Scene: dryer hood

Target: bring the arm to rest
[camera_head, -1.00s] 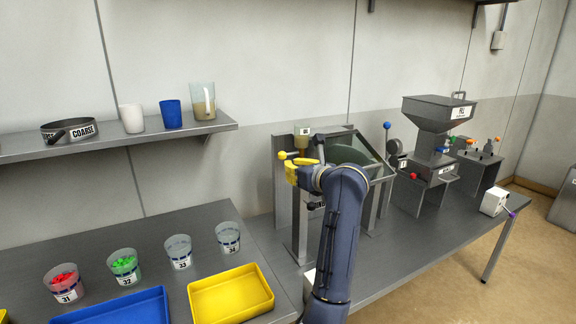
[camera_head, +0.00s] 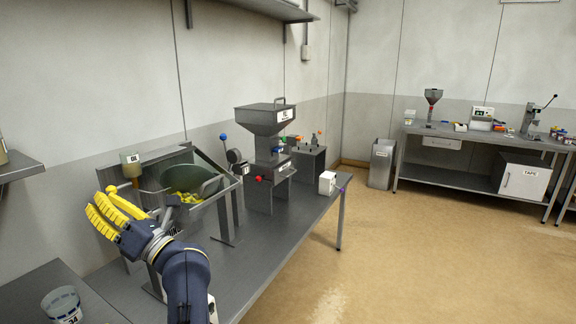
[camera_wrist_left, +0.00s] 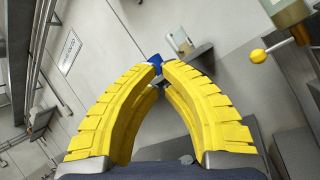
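My left gripper (camera_head: 102,208) has yellow ridged fingers and hangs in front of the left end of the machine bench. My dark blue left forearm comes up from the bottom of the head view. Behind and right of the gripper stands a grey hood machine (camera_head: 213,187) with a slanted clear pane and yellow material inside. A tan-filled cup (camera_head: 131,165) sits at its upper left. My right gripper is not in view.
A hopper machine (camera_head: 266,150) and a white box (camera_head: 327,183) stand farther along the bench (camera_head: 265,244). A beaker (camera_head: 62,305) is at lower left, below a shelf end (camera_head: 20,168). Open floor lies right, before a far workbench (camera_head: 465,178).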

